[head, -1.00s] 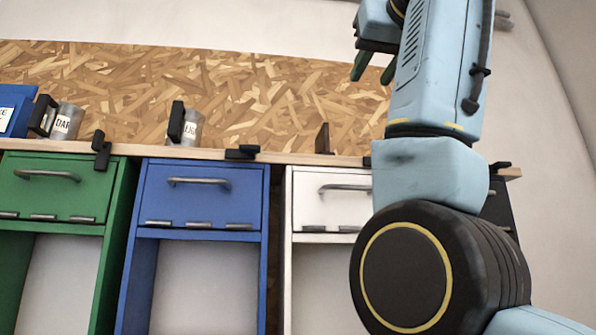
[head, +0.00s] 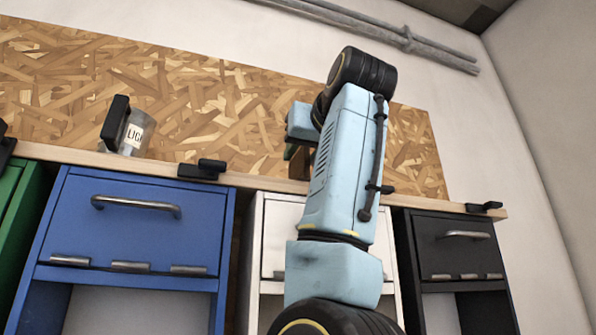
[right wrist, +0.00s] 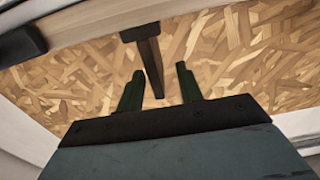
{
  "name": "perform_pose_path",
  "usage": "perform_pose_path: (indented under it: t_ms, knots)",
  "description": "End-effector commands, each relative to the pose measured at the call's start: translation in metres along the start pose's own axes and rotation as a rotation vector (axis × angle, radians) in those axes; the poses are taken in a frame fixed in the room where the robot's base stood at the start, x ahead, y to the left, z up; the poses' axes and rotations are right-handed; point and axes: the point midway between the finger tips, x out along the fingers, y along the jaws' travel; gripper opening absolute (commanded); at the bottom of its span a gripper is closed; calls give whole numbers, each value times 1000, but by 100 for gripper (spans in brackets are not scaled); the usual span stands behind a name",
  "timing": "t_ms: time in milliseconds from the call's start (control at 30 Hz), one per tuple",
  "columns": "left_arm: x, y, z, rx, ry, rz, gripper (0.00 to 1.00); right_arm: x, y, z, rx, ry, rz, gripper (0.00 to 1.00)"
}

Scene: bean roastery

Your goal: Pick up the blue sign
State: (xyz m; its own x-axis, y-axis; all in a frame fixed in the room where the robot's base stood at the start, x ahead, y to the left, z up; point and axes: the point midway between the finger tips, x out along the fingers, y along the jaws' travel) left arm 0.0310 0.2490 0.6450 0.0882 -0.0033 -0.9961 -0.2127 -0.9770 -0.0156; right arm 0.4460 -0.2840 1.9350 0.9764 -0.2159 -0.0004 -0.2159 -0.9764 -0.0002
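No blue sign shows in either view now. In the head view my right arm reaches up to the shelf. Its right gripper (head: 290,152) is mostly hidden behind the forearm, with a bit of green finger showing. In the right wrist view the right gripper (right wrist: 158,86) has its two green fingers apart. A narrow brown wooden piece (right wrist: 149,60) with a black bracket (right wrist: 139,32) shows between the fingers in the picture; I cannot tell whether it is within their reach. My left gripper is not in view.
A jar with a white label (head: 137,135) stands on the wooden shelf (head: 90,158) beside a black holder (head: 115,122). Below are a blue cabinet (head: 130,225), a white cabinet (head: 277,235) and a black cabinet (head: 455,250).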

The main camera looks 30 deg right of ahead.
Motion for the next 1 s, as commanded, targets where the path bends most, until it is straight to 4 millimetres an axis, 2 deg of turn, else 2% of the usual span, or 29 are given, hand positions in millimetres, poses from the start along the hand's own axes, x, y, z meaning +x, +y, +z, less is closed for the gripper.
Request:
perform_pose_path:
  t_ms: [133, 400, 667, 967, 1000]
  knots:
    - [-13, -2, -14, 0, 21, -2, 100, 16, 2, -6, 0, -4, 0, 36]
    - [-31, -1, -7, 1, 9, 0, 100, 49, 4, -8, -1, -3, 0, 36]
    - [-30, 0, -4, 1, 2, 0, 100, 52, 4, -6, 0, -1, 0, 36]
    - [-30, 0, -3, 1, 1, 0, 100, 51, 4, -6, 0, -1, 0, 0]
    - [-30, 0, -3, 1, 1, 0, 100, 51, 4, -6, 0, -1, 0, 0]
